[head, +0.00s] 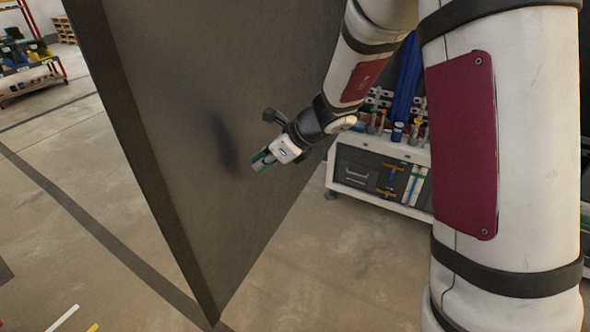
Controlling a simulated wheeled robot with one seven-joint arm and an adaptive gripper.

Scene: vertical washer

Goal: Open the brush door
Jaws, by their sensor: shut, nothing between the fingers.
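A large dark grey door panel (190,130) fills the left middle of the head view, upright with its lower corner near the bottom of the picture. I take it to be the brush door; no handle shows on this face. My gripper (258,162) is in front of this face, shut and empty, its fingertips pointing left toward the panel. A dark shadow lies on the panel just left of the fingertips. I cannot tell whether they touch it. The washer's inside and the brushes are not in view.
A white-framed tool cabinet (385,170) with tools stands behind my arm at the right. A cart with boxes (30,75) and a wooden pallet (63,28) are at the far left.

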